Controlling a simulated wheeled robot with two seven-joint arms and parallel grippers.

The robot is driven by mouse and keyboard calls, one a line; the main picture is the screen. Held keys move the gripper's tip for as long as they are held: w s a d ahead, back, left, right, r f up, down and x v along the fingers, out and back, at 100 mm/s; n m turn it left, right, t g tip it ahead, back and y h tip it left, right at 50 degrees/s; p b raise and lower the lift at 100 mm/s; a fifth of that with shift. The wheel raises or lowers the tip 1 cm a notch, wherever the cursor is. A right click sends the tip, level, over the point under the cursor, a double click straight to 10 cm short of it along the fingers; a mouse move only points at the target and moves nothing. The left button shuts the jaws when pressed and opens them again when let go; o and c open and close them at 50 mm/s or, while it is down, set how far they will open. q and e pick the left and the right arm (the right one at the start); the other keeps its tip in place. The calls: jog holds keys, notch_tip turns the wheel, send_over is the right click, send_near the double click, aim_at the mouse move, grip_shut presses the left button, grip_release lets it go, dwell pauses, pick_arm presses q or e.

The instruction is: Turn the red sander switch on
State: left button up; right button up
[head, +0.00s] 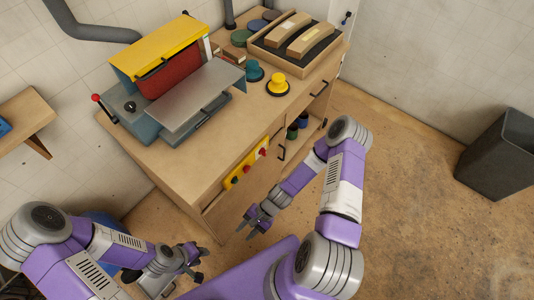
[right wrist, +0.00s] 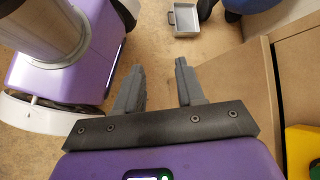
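A yellow switch panel (head: 245,167) is fixed to the front of the wooden workbench, with small red switches on it; a red switch (head: 263,152) shows near its right end. Which one belongs to the sander, and the switch positions, are too small to tell. The sander (head: 180,90), with a yellow hood and red belt, stands on the bench. My right gripper (head: 252,224) is open and empty, below and in front of the panel, apart from it. In the right wrist view my right gripper (right wrist: 157,78) has its fingers spread, with the yellow panel (right wrist: 301,150) at the right edge. My left gripper (head: 191,260) looks open and empty, low at left.
The workbench (head: 185,165) carries a teal knob-like tool (head: 254,72), a yellow one (head: 278,85) and a tray (head: 255,45) of curved wooden pieces. A dark bin (head: 500,160) stands at far right. Open floor (head: 420,230) lies right of my arms.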

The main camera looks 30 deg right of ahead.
jog(key=w+d+r+m+t+y, duration=0.1)
jog(key=w+d+m+t+y, duration=0.1)
jog(key=w+m+t+y, duration=0.3)
jog(key=m+t+h+p, duration=0.2)
jog(key=m+t+h, duration=0.5)
jog(key=m+t, duration=0.65)
send_near(263, 152)
jog(key=m+g, duration=0.1)
jog(key=g, duration=0.1)
jog(key=b+x, duration=0.1)
jog(key=x, duration=0.6)
jog(key=shift+w+d+r, duration=0.25)
jog(key=shift+w+d, duration=0.05)
jog(key=shift+d, duration=0.05)
jog(key=shift+t, duration=0.25)
grip_shut()
